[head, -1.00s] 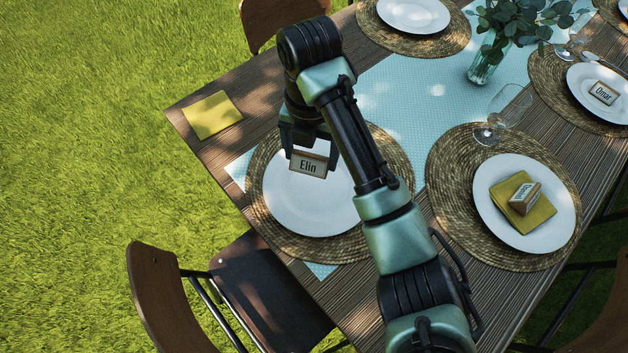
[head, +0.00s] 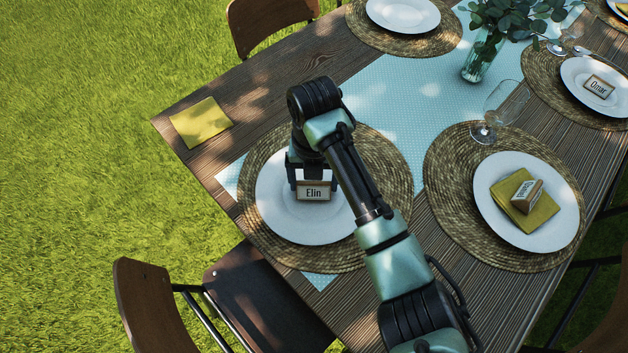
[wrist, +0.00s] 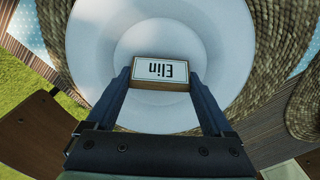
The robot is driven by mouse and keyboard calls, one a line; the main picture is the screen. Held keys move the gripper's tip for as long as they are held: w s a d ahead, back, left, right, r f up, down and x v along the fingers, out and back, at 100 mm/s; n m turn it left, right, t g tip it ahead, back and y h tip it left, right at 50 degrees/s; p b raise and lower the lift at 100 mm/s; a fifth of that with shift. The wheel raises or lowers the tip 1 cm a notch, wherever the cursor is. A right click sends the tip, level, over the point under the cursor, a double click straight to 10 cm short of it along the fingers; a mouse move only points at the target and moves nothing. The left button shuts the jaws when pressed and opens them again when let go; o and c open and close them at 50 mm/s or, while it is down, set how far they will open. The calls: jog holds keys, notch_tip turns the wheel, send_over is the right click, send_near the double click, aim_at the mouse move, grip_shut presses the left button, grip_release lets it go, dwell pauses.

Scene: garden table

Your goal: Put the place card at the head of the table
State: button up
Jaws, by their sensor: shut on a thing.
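The place card (head: 314,193), a small wood-edged block with a white face reading "Elin", is held between the jaws of my gripper (head: 312,178). It also shows in the wrist view (wrist: 163,73), between the two fingers. The card is over the middle of a white plate (head: 283,222) on a round woven mat (head: 262,250) at the table's near-left end. I cannot tell whether it touches the plate. The table (head: 300,60) is dark slatted wood with a pale blue runner (head: 385,100).
A folded yellow napkin (head: 201,122) lies at the left table corner. A vase (head: 480,60) stands on the runner. A chair (head: 265,295) is tucked at this end.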

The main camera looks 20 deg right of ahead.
jog(key=shift+f, duration=0.35)
jog(key=shift+f, duration=0.2)
jog(key=o, duration=1.1)
jog(key=shift+r, duration=0.1)
notch_tip(320, 180, up, 12)
jog(key=shift+r+p, duration=0.2)
jog(key=shift+p, duration=1)
